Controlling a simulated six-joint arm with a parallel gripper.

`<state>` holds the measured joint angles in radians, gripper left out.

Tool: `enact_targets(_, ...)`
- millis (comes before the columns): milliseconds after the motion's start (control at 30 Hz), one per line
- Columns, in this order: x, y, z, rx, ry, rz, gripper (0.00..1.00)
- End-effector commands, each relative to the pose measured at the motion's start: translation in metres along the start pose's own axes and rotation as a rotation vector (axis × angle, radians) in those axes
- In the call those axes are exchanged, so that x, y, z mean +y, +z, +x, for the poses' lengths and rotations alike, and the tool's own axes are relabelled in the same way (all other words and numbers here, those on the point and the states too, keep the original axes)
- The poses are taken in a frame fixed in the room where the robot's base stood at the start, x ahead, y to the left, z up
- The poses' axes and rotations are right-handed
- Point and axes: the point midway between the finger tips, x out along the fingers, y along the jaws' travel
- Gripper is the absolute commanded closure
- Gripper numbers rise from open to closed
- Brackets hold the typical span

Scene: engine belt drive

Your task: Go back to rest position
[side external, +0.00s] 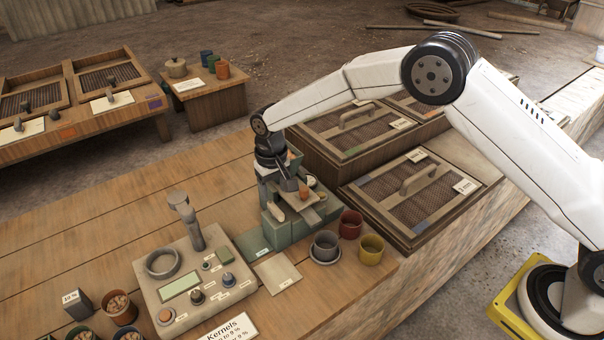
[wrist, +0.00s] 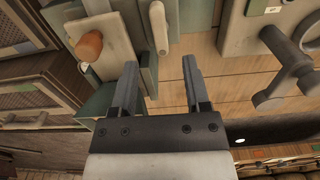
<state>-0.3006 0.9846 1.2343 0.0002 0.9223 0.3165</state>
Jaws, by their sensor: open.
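My gripper (side external: 286,181) is above the green stepped block (side external: 282,228) on the wooden bench, pointing down. In the wrist view my gripper (wrist: 160,78) shows two dark fingers spread apart with nothing between them. A pale board with an orange knob (wrist: 89,46) is to the left of the fingers in that view. The orange knob also shows in the side view (side external: 304,193), close to the gripper. The fingers hide part of the block's top.
A grey panel (side external: 226,262) with a ring, knobs and an upright handle stands left of the block. Red (side external: 351,223), yellow (side external: 371,248) and grey (side external: 325,246) cups stand right of it. Mesh-lidded boxes (side external: 412,200) lie beneath my arm.

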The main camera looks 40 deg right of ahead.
Motion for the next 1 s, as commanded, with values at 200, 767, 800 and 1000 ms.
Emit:
enact_targets(200,0.000,0.000,-0.015,0.000,0.000,0.000,0.40)
enact_targets(767,0.007,0.004,-0.021,0.007,-0.002,0.000,0.40)
enact_targets(800,0.010,0.005,-0.024,0.009,-0.003,0.000,0.40)
enact_targets(1000,0.033,0.021,-0.039,0.033,-0.009,0.000,0.40)
